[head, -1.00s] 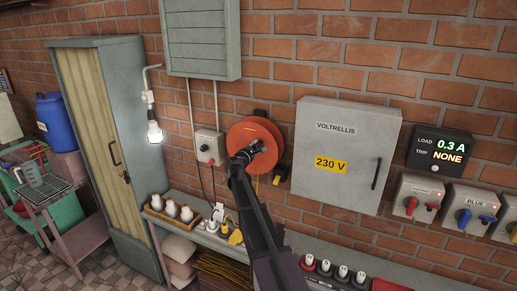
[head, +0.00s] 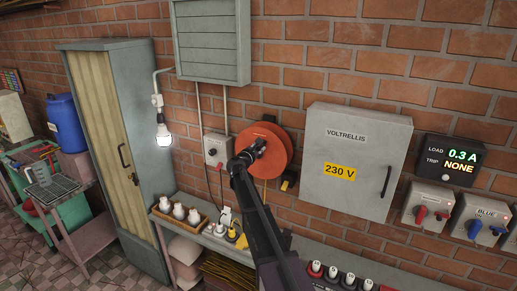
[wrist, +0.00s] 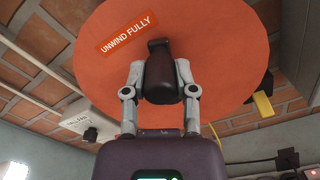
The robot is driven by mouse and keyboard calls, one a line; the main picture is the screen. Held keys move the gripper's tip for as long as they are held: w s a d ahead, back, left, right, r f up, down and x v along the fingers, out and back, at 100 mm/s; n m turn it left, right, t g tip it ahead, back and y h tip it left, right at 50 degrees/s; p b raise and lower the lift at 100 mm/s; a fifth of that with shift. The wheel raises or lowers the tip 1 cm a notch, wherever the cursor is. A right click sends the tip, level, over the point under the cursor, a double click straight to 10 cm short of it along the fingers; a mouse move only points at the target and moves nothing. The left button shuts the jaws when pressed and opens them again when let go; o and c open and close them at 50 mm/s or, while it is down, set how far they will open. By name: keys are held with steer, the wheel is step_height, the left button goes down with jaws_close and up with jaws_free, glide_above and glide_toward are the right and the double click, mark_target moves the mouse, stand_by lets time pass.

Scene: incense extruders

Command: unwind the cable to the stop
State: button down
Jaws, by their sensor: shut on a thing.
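The orange cable reel (head: 282,148) is on the brick wall, left of the grey 230 V box. In the wrist view its round face (wrist: 225,50) fills the upper middle and bears an "UNWIND FULLY" label (wrist: 127,35). A dark crank handle (wrist: 161,80) stands out from this face. My gripper (head: 257,148) is in front of the reel. In the wrist view my gripper (wrist: 160,72) has one finger on each side of the handle and is shut on it. A thin yellow line, perhaps the cable, hangs below the reel. The wound cable and the stop cannot be made out.
The 230 V box (head: 352,130) is right of the reel, and a grey socket box (head: 216,150) is left of it. A yellow-and-black fitting (head: 288,180) sits just below right. A shelf with bulbs (head: 178,210) runs underneath. A display (head: 450,160) reads 0.3 A, trip NONE.

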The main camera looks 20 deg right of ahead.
steer(key=shift+d, duration=0.1)
steer(key=shift+c, duration=2)
jaws_free()
steer(key=v, duration=1.2)
steer(key=shift+w, duration=0.1)
